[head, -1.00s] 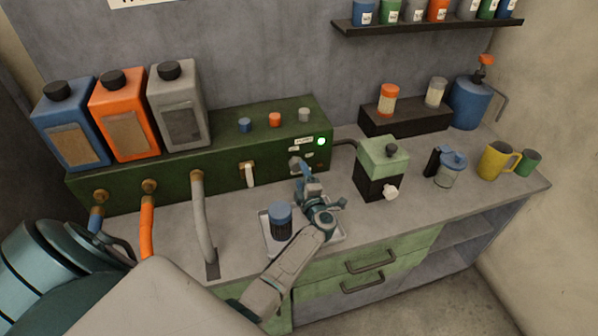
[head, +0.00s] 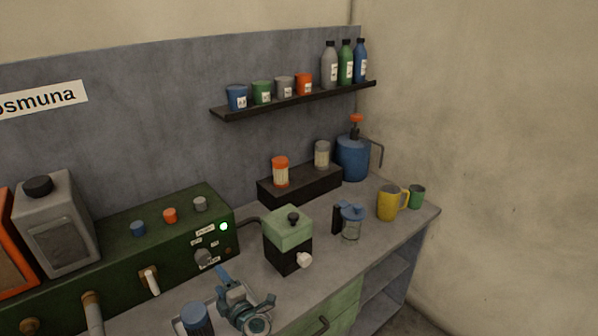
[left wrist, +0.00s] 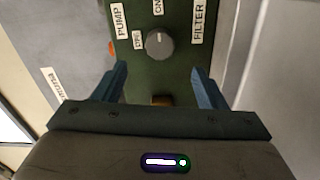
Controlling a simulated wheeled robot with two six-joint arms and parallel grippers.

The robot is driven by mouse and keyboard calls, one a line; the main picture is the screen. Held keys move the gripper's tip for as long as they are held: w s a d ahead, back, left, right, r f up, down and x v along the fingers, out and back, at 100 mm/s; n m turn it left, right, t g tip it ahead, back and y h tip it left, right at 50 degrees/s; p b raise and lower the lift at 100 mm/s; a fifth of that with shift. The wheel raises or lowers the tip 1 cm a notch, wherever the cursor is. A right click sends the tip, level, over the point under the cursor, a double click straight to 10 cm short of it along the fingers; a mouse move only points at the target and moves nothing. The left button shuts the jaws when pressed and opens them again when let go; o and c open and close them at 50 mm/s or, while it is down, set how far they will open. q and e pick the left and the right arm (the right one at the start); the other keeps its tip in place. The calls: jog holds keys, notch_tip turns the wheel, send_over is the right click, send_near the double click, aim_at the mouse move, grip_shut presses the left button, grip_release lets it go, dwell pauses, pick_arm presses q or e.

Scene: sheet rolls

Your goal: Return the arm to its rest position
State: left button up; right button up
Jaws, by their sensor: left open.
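My left gripper (head: 222,274) is low in the head view, in front of the dark green control box (head: 120,250) and above the counter. In the left wrist view its two blue fingers (left wrist: 160,88) stand apart with nothing between them. The grey round knob (left wrist: 160,43) on the box is ahead of the fingers, between the labels PUMP and FILTER, and is not gripped. The knob (head: 204,257) also shows in the head view, close to the fingertips. My right gripper is not in view.
A blue ribbed jar (head: 197,320) stands beside the arm. A green and black grinder-like box (head: 288,240), a lidded glass jug (head: 351,224) and a yellow mug (head: 389,203) stand to the right. A shelf (head: 300,102) holds cups and bottles. A green light (head: 224,227) is lit.

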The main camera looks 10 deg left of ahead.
pick_arm(q)
jog(key=s+d+r+m+t+h, duration=0.2)
jog(key=d+r+m+t+h, duration=0.45)
jog(key=m+h, duration=0.45)
jog(key=s+d+f+m+g+h, duration=0.2)
jog(key=s+d+m+h, duration=0.45)
jog(key=m, duration=0.35)
jog(key=s+a+f+m+g+y, duration=0.1)
jog(key=s+a+m+g+y, duration=0.15)
jog(key=s+g, duration=0.7)
jog(key=s+a+f+m+g+y, duration=0.2)
jog(key=s+a+m+g, duration=0.15)
jog(key=s, duration=1.35)
jog(key=a+f+b, duration=0.3)
jog(key=f, duration=3.1)
jog(key=s+a+f+g+b, duration=0.1)
jog(key=s+f+g+b, duration=0.1)
jog(key=s+f, duration=1.6)
notch_tip(320, 180, down, 3)
jog(key=shift+s+a+f+b, duration=0.1)
jog(key=shift+s+a+b, duration=0.15)
jog(key=shift+s+b, duration=0.15)
